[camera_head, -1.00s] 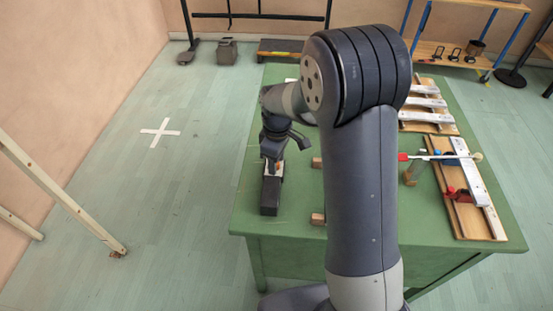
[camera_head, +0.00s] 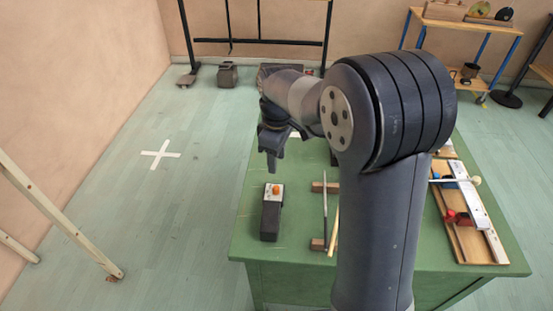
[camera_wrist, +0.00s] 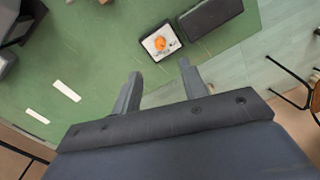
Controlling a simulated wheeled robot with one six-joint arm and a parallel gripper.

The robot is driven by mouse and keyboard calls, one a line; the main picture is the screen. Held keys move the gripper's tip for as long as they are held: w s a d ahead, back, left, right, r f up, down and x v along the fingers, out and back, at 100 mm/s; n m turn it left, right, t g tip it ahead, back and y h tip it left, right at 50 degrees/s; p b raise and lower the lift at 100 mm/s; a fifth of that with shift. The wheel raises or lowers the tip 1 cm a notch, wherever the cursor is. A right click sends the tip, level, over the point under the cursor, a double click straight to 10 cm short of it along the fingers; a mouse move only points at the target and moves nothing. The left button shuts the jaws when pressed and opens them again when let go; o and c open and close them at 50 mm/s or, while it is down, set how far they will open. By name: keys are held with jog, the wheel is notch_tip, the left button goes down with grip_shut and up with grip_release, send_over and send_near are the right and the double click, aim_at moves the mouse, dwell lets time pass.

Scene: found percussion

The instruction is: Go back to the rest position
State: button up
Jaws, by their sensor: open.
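My gripper (camera_head: 276,152) hangs above the left part of the green table (camera_head: 290,257) in the head view, jaws pointing down. In the wrist view my gripper (camera_wrist: 158,82) shows two fingers spread apart with nothing between them. Below it in the head view stands a dark block-shaped object (camera_head: 270,220) with a pale plate and an orange knob (camera_head: 276,189) at its far end. The orange knob (camera_wrist: 160,43) on its white plate also shows in the wrist view, beyond the fingertips and apart from them. My arm hides the middle of the table.
At the table's right lies a wooden board (camera_head: 483,250) with metal bars and red and blue parts. Small wooden blocks (camera_head: 318,244) with thin rods lie right of the dark object. A wooden frame leg (camera_head: 60,220) stands at the left. The floor with the white cross (camera_head: 160,154) is clear.

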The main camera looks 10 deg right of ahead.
aim_at(276, 187)
jog(key=shift+f, duration=0.15)
notch_tip(276, 187, down, 10)
jog(key=shift+s+f, duration=0.15)
jog(key=shift+f, duration=0.2)
dwell(0.3)
jog(key=shift+r, duration=0.1)
